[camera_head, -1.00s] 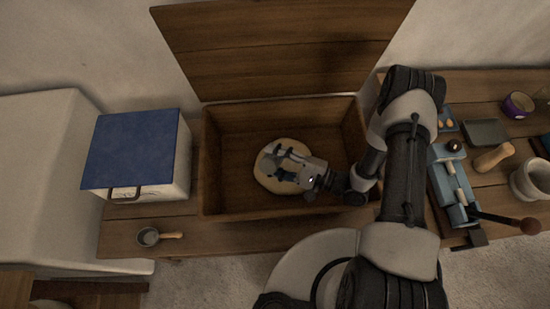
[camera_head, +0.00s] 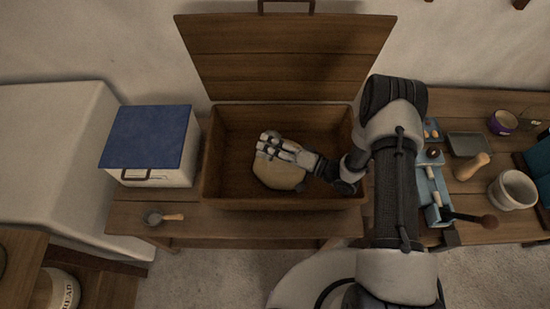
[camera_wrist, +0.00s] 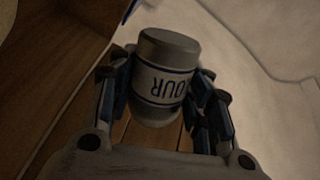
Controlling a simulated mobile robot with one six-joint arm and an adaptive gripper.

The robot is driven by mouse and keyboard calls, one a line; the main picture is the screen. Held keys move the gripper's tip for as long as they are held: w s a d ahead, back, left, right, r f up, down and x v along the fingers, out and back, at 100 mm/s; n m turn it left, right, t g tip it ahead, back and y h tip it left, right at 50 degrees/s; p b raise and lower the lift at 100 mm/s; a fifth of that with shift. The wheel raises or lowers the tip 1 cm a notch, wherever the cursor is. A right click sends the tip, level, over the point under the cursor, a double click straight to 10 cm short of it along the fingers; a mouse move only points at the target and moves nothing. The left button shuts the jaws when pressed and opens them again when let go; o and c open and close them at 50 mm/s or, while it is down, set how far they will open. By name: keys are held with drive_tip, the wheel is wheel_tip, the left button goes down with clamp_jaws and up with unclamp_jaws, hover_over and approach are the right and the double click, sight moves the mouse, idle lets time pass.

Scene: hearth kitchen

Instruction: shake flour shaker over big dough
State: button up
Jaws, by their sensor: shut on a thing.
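The flour shaker (camera_wrist: 165,75) is a grey-white cylinder with a dark-blue-lined label reading "OUR" upside down in the wrist view. My gripper (camera_wrist: 163,95) is shut on it, with a finger on each side. In the head view my gripper (camera_head: 268,144) is above the big dough (camera_head: 280,176), a pale round mass on the floor of the open wooden trough (camera_head: 335,195). The gripper hides the dough's upper part, and the shaker is hard to make out there. Whether any flour falls cannot be seen.
The trough's raised lid (camera_head: 285,60) stands behind. A blue-topped white box (camera_head: 150,137) and a small scoop (camera_head: 155,217) are on the left. On the right are a blue holder (camera_head: 432,195), a brush (camera_head: 480,219), a mortar (camera_head: 513,189) and a purple-rimmed bowl (camera_head: 502,122).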

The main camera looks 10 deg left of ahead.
drive_tip(key=shift+w+a+r+n, duration=0.15)
drive_tip(key=shift+r+n, duration=0.05)
drive_tip(key=shift+n, duration=1)
drive_tip(key=n, duration=0.2)
drive_tip(key=n+p, duration=0.1)
drive_tip(key=n, duration=0.1)
drive_tip(key=shift+r, duration=0.3)
drive_tip(key=n, duration=0.2)
drive_tip(key=n+p, duration=0.1)
drive_tip(key=n, duration=0.3)
drive_tip(key=shift+s+r+n, duration=0.2)
drive_tip(key=shift+r+n, duration=0.05)
drive_tip(key=shift+n, duration=0.05)
